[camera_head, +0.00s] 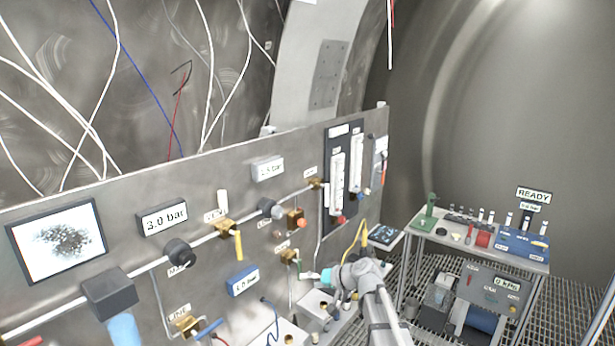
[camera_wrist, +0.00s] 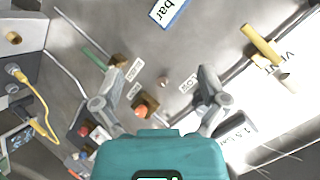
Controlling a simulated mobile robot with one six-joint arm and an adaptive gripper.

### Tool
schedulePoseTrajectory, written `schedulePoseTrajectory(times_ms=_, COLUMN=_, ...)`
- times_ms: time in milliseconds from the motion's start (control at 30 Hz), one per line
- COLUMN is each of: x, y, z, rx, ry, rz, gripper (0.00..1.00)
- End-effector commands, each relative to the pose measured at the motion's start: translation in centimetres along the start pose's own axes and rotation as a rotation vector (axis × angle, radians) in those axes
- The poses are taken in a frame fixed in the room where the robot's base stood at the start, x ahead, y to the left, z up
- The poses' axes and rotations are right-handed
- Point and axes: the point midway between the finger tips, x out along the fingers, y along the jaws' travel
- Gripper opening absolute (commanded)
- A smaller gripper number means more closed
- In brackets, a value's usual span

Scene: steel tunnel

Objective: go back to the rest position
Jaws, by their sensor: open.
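My gripper (camera_wrist: 163,72) is open in the wrist view, its two grey fingers spread apart with nothing between them. It faces the steel panel (camera_wrist: 215,28). An orange-tipped brass fitting (camera_wrist: 142,108) shows between the fingers, and a brass fitting with a green lever (camera_wrist: 97,57) shows by the left fingertip. I cannot tell whether that finger touches it. In the head view my arm reaches up from the lower right, and my gripper (camera_head: 327,276) is close to the panel's lower right part. Its fingers are small there.
The panel (camera_head: 60,200) carries pipes, a yellow-handled valve (camera_head: 239,243), a blue gauge display (camera_head: 243,281) and flowmeters (camera_head: 337,185). A bench (camera_head: 537,266) with a READY sign (camera_head: 534,195) stands at right. Grated floor (camera_head: 425,290) lies between. A yellow cable (camera_wrist: 41,128) hangs nearby.

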Motion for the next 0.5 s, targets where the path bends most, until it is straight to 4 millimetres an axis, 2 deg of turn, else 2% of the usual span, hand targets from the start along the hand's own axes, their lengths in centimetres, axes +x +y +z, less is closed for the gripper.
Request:
schedulePoseTrajectory(times_ms=33, x=-0.2, y=1.2, z=2.7, rx=-0.004, ry=-0.044, rz=0.043, gripper=0.93)
schedulePoseTrajectory(times_ms=100, x=-0.7, y=2.6, z=5.3, rx=-0.006, ry=-0.106, rz=0.107, gripper=0.93)
schedulePoseTrajectory(times_ms=267, x=-2.3, y=6.0, z=11.1, rx=0.0, ry=-0.24, rz=0.264, gripper=0.93)
schedulePoseTrajectory(times_ms=500, x=-6.2, y=10.9, z=19.1, rx=0.036, ry=-0.418, rz=0.533, gripper=0.93)
